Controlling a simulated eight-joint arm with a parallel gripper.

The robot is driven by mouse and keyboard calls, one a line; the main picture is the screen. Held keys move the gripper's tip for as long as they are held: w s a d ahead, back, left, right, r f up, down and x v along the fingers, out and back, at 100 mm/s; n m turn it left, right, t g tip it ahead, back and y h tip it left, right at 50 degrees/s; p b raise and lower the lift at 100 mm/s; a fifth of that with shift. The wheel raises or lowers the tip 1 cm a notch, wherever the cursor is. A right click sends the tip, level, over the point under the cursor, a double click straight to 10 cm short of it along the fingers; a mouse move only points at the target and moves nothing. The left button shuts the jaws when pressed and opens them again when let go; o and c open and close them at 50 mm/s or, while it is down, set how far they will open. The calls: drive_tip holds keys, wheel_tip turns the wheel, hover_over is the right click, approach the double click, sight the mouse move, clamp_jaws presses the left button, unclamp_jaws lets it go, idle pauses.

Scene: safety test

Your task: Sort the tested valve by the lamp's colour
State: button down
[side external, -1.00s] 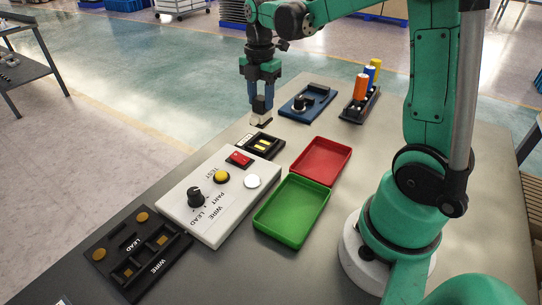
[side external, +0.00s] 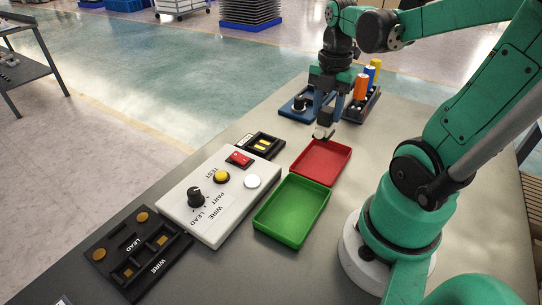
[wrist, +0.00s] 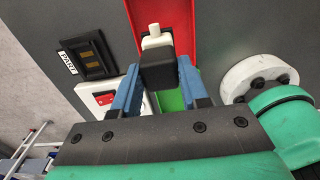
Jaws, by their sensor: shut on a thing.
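My gripper (side external: 330,112) is shut on the valve (side external: 323,131), a small dark block with a white end, above the far edge of the red tray (side external: 338,160). In the wrist view the valve (wrist: 157,72) sits between the blue fingers, its white tip pointing away, with the red tray (wrist: 192,20) behind it. The green tray (side external: 270,226) is nearer the camera. Both trays look empty. The white test box (side external: 178,200) carries a white round disc (side external: 252,181), seemingly the lamp, showing neither red nor green, a yellow button (side external: 222,177), a red switch (side external: 239,158) and a black knob (side external: 195,195).
A black part socket (side external: 263,146) with yellow contacts lies behind the box. A black lead-and-wire block (side external: 130,240) is at the front left. A blue device (side external: 300,103) and a rack of coloured cylinders (side external: 361,100) stand behind the red tray.

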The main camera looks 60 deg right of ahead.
sight(325, 140)
drive_tip(key=shift+s+f, duration=0.3)
drive_tip(key=shift+s, duration=0.05)
drive_tip(key=shift+f, duration=2.5)
drive_tip(key=shift+f, duration=0.95)
drive_tip(key=shift+c, duration=1.8)
unclamp_jaws()
drive_tip(key=shift+r, duration=3.5)
